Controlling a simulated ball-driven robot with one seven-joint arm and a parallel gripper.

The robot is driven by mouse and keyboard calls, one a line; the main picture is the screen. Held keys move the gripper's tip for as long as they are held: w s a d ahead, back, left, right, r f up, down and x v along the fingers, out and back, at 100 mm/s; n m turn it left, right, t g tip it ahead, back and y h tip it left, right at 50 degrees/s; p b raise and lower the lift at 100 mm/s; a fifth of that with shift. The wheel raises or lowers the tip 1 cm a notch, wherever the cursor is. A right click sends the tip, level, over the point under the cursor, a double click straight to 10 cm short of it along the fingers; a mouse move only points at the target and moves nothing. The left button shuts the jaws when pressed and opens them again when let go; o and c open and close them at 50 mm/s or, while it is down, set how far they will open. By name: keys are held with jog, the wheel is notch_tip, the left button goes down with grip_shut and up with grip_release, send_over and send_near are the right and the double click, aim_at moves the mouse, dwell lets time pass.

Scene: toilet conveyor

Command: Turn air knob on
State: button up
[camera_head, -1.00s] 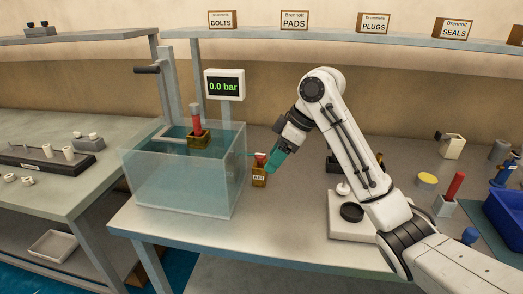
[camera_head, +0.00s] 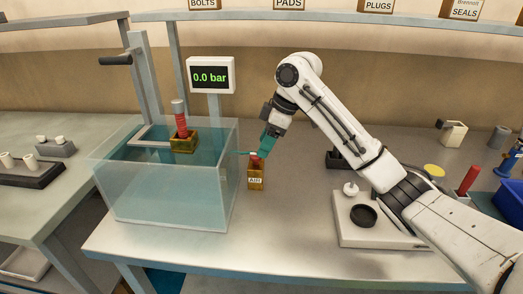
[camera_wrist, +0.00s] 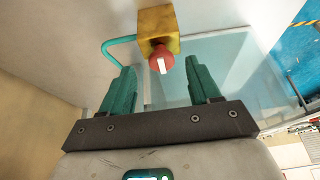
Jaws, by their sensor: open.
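The air knob (camera_wrist: 162,60) is red with a white pointer mark, on top of a yellow block labelled AIR (camera_head: 256,181). The block stands on the table just right of the water tank. In the wrist view the yellow block (camera_wrist: 157,25) is ahead of my gripper, with a teal hose at its left. My gripper (camera_wrist: 160,75) has teal fingers spread apart; the knob lies near the gap between them, slightly beyond the tips. In the head view my gripper (camera_head: 266,143) is close above the knob and partly hides it. The display (camera_head: 210,76) reads 0.0 bar.
The clear water tank (camera_head: 165,190) stands left of the knob, holding a red and brass part (camera_head: 183,141). A crank handle (camera_head: 116,61) is above it. A white base with a black ring (camera_head: 378,231) is to the right. The table front between them is clear.

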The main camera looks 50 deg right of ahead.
aim_at(256, 158)
jog(key=shift+x, duration=1.55)
jog(key=c, duration=1)
